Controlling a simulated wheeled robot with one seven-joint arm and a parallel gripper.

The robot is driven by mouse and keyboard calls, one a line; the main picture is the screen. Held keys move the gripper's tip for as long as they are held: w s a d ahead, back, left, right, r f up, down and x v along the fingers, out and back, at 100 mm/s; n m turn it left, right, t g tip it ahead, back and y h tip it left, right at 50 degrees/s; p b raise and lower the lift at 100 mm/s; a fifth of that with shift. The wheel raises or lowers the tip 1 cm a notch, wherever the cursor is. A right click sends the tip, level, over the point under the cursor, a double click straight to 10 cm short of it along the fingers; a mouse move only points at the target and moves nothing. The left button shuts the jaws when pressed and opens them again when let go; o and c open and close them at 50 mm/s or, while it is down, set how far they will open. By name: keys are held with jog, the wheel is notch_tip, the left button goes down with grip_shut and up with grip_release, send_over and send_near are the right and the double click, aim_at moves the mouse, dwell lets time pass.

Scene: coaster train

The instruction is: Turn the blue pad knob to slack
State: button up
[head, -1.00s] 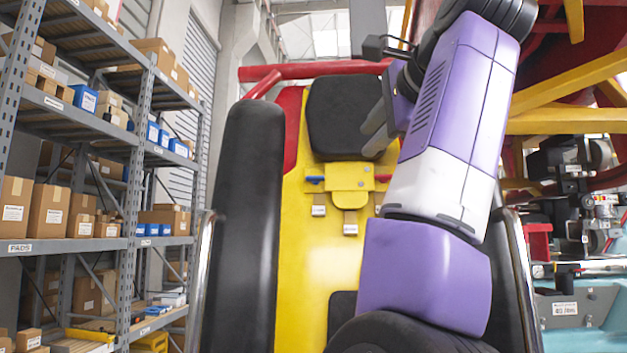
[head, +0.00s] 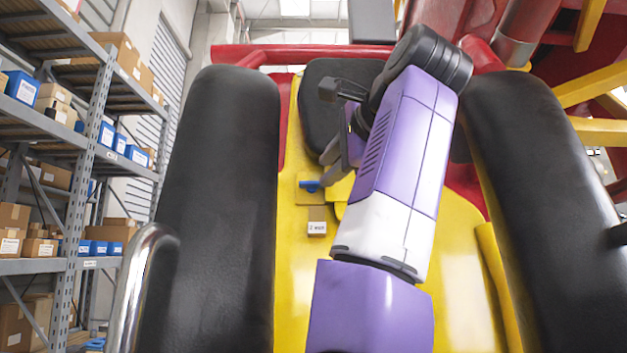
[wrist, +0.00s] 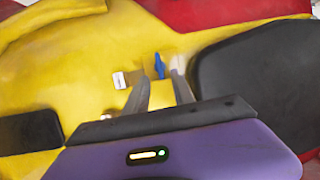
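The blue pad knob (head: 311,185) sits on a small yellow plate on the yellow seat back. It is a small blue handle, lying roughly level in the head view. In the wrist view the blue knob (wrist: 159,66) stands ahead of my fingertips, between their lines. My gripper (wrist: 162,78) is open, with its two grey fingers apart and nothing between them. In the head view my gripper (head: 336,158) is up and right of the knob, in front of the black headrest (head: 322,85). A small tag (head: 317,228) with unreadable lettering hangs below the knob. My arm hides the plate's right part.
Thick black padded side bolsters (head: 222,180) flank the seat on both sides. A chrome bar (head: 140,285) curves at the lower left. Shelving (head: 80,175) with boxes stands further left. Red and yellow beams (head: 590,85) are at the upper right.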

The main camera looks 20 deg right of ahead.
aim_at(316, 182)
jog(key=p+x, duration=0.2)
jog(key=x, duration=0.4)
jog(key=shift+f, duration=0.1)
grip_shut()
